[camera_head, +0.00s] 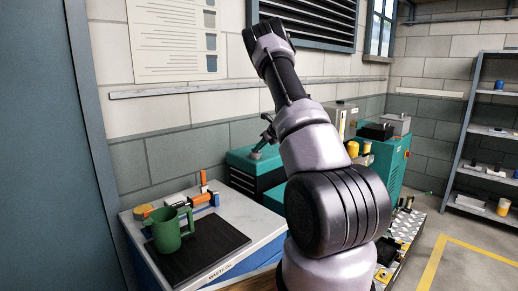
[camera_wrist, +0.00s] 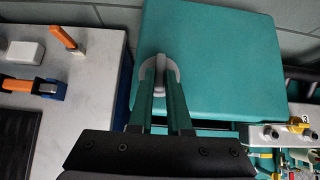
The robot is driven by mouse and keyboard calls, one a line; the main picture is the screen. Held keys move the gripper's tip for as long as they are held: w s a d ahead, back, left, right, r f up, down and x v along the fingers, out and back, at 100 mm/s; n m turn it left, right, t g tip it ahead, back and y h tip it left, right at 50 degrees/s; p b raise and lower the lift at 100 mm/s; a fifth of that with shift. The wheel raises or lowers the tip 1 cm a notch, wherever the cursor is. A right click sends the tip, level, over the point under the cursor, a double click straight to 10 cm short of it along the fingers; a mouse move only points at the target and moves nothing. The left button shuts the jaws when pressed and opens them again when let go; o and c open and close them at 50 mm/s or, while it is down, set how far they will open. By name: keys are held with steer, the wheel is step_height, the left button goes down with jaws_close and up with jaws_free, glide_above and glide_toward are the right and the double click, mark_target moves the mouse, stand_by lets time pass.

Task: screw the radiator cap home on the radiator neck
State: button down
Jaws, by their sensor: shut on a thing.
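A light grey round cap with a raised grip bar (camera_wrist: 160,70) sits over the teal box top (camera_wrist: 215,60) in the wrist view. I take it to be the radiator cap. My gripper (camera_wrist: 160,88) has its two fingers shut on the cap's bar from above. The neck under the cap is hidden, so I cannot tell how the cap is seated. In the head view my gripper (camera_head: 262,140) is small and partly hidden beside my arm, low over the teal box (camera_head: 243,160).
Left of the box a white-topped bench (camera_head: 270,226) carries a green jug (camera_head: 167,235) on a black mat (camera_head: 217,252) and orange-handled tools (camera_head: 172,198). A shelf unit (camera_head: 466,130) is far right.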

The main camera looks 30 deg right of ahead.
steer(key=m+h, duration=0.2)
steer(key=shift+a+m, duration=0.3)
steer(key=shift+a, duration=0.1)
steer(key=shift+d+m+h, duration=0.1)
steer(key=shift+m+h, duration=0.4)
steer(key=shift+m, duration=0.2)
steer(key=shift+a+m+h, duration=0.45)
steer(key=shift+m+h, duration=0.15)
steer(key=shift+m, duration=0.1)
steer(key=shift+a+m+h, duration=0.1)
steer(key=shift+m+h, duration=0.4)
steer(key=shift+m, duration=0.1)
steer(key=shift+m+h, duration=0.7)
steer(key=shift+m, duration=0.2)
